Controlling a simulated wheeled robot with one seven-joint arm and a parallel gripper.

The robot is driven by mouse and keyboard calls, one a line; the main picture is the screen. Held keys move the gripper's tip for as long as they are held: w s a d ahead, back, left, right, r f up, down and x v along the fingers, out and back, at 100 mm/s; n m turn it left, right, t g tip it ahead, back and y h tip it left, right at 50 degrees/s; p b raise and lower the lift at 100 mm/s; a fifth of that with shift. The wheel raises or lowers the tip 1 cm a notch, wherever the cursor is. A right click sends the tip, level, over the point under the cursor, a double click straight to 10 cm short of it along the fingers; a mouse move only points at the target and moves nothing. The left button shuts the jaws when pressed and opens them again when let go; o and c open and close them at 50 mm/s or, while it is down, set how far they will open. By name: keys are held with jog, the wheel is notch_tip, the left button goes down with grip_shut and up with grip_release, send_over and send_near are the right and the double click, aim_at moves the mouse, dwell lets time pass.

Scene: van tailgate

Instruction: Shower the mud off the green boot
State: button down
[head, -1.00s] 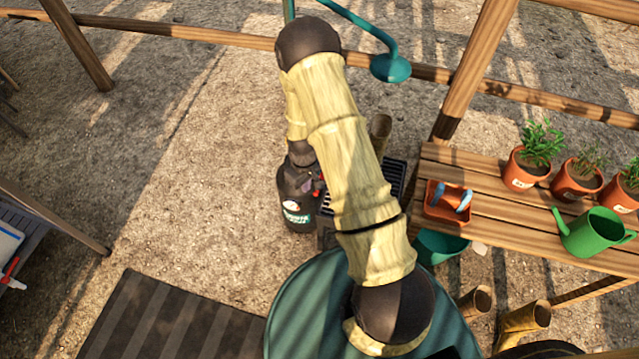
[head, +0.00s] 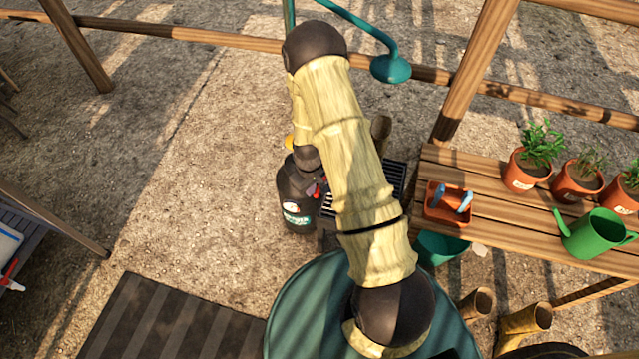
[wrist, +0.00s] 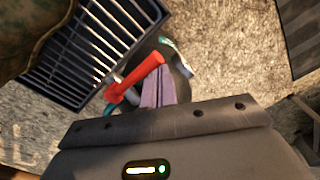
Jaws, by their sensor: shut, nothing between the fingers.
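The boot (head: 381,127) shows as a brownish upright shaft behind my arm in the head view, at the far end of a dark grate. In the wrist view an olive-brown muddy surface, apparently the boot (wrist: 30,32), fills the top left corner. A teal shower head (head: 390,68) hangs from a curved pipe above and beyond the boot. A red lever (wrist: 138,74) with a teal part at its lower end lies beside the grate. My gripper (wrist: 161,74) is shut and empty, its lilac fingers close beside the lever. I cannot tell whether they touch it.
A black container (head: 297,200) with a white-green label stands close to my gripper. The grate (wrist: 95,40) is left of the lever in the wrist view. A wooden bench (head: 490,222) with pots and a green watering can (head: 594,232) is at right.

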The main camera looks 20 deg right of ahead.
jog(key=r+p, duration=0.1)
jog(key=s+d+r+p, duration=0.1)
jog(key=r+p, duration=0.1)
jog(key=d+r+p, duration=0.1)
jog(key=shift+s+d+r+p, duration=0.15)
jog(key=shift+d+r+p, duration=0.05)
jog(key=shift+r+p, duration=0.2)
jog(key=shift+f, duration=0.1)
dwell(0.7)
jog(key=s+d, duration=0.1)
jog(key=d, duration=0.5)
jog(key=shift+s+d+p, duration=0.15)
jog(key=shift+s+p, duration=0.1)
jog(key=shift+p, duration=0.2)
